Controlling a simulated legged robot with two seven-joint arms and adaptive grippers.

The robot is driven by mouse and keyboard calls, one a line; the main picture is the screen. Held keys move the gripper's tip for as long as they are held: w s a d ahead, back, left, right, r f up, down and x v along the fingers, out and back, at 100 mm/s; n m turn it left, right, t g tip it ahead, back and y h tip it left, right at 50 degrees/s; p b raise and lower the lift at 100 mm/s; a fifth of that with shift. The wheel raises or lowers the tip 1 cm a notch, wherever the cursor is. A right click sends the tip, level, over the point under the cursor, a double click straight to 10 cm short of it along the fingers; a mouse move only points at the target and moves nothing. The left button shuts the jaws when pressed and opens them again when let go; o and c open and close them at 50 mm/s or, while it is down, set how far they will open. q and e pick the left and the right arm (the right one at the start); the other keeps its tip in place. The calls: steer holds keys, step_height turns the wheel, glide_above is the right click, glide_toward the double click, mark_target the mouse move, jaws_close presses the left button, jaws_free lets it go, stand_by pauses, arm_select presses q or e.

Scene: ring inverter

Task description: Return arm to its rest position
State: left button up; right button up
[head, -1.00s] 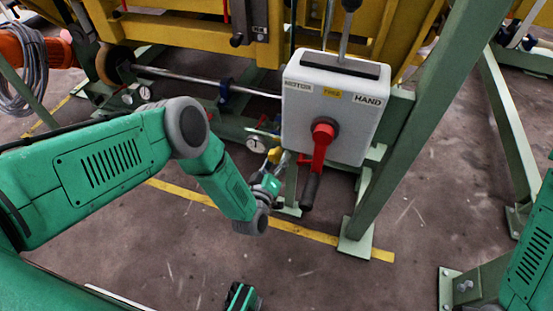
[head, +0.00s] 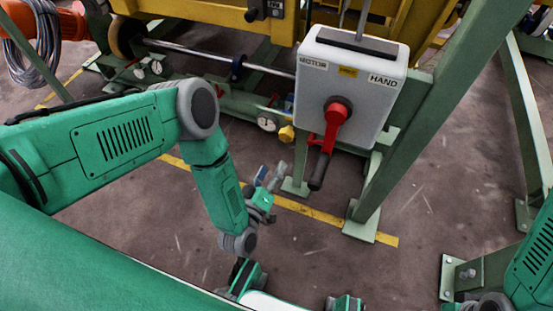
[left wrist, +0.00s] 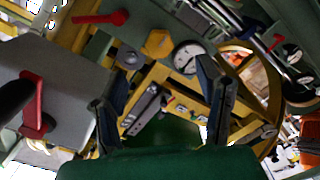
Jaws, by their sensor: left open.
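My left arm (head: 110,140) comes in from the left and bends downward at its elbow. My left gripper (head: 271,175) is open and empty, with its fingers pointing up, left of and below the light grey control box (head: 365,75). In the left wrist view its two dark fingers stand apart (left wrist: 160,85) with nothing between them. The box carries a red rotary switch (head: 338,110) with a black-gripped handle (head: 320,170) pointing down and slightly left. The gripper is apart from this handle. My right gripper does not show.
A green steel post (head: 440,130) stands right of the box. Behind is a yellow frame (head: 205,15) with a steel shaft (head: 200,55), dial gauges and a yellow hexagonal knob (head: 286,133). A yellow floor line (head: 310,211) crosses below. The floor between left arm and post is open.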

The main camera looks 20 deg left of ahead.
arm_select(q)
steer(key=shift+s, duration=0.1)
stand_by(0.5)
steer(key=s+a+r+m+g, duration=0.2)
steer(key=s+a+m+g, duration=0.35)
steer(key=s+g, duration=0.5)
steer(key=s+a+r+m+g, duration=0.2)
steer(key=s+a+m+g, duration=0.35)
steer(key=s, duration=0.75)
step_height(320, 180, up, 16)
steer(key=n+g+p, duration=0.1)
steer(key=p, duration=1.5)
steer(key=shift+s+a+n+y, duration=0.25)
steer(key=shift+s+n+y, duration=0.05)
steer(key=shift+s+n, duration=0.1)
steer(key=shift+w+f, duration=0.1)
steer(key=shift+w, duration=0.05)
